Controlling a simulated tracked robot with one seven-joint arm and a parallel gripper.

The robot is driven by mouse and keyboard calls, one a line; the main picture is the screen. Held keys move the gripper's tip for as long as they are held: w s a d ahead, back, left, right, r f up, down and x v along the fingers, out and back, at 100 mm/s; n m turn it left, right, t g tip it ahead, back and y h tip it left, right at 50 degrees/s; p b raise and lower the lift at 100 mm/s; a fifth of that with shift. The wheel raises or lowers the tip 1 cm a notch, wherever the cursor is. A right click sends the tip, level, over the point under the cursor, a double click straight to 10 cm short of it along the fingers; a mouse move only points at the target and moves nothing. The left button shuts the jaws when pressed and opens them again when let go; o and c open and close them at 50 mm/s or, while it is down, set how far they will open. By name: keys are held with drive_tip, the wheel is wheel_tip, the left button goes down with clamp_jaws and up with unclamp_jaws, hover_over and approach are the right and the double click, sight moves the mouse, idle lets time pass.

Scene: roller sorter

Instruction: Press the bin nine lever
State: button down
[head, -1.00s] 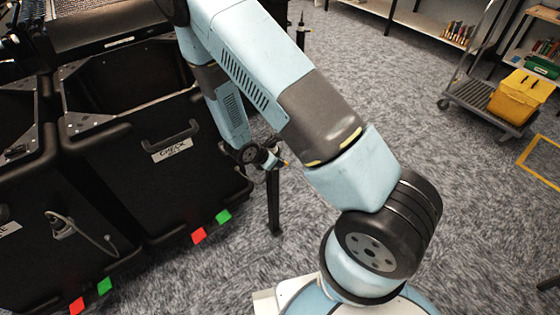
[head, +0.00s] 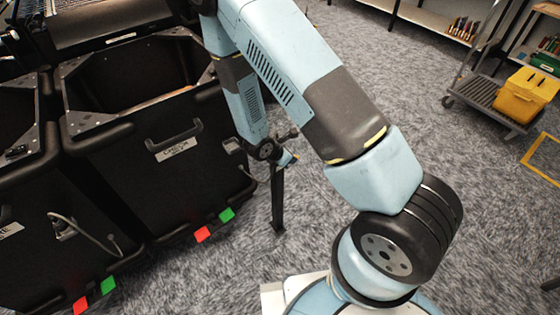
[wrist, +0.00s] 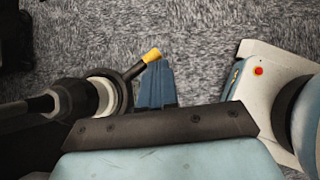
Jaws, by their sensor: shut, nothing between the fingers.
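A dark lever arm with a yellow tip (wrist: 152,55) shows in the wrist view, right beside my fingers. Its tip reaches just past them; whether they touch I cannot tell. My gripper (wrist: 156,82) has blue fingers, shut and empty, pointing toward the carpet. In the head view my gripper (head: 284,159) is small, at the top of a black post (head: 277,200) right of a black bin, and partly hides the lever there. No number nine is readable, so I cannot tell which bin this lever serves.
A black bin (head: 115,185) with a white label and handle stands left of the post, another bin (head: 30,215) farther left. Red and green floor markers (head: 204,234) lie at their feet. A cart with a yellow bucket (head: 522,96) stands far right.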

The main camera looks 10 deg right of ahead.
idle(0.3)
drive_tip(key=s+a+r, duration=0.5)
drive_tip(key=s+r, duration=0.3)
drive_tip(key=shift+s+a+r, duration=0.2)
drive_tip(key=shift+s+a, duration=0.05)
drive_tip(key=shift+s, duration=0.05)
idle(0.7)
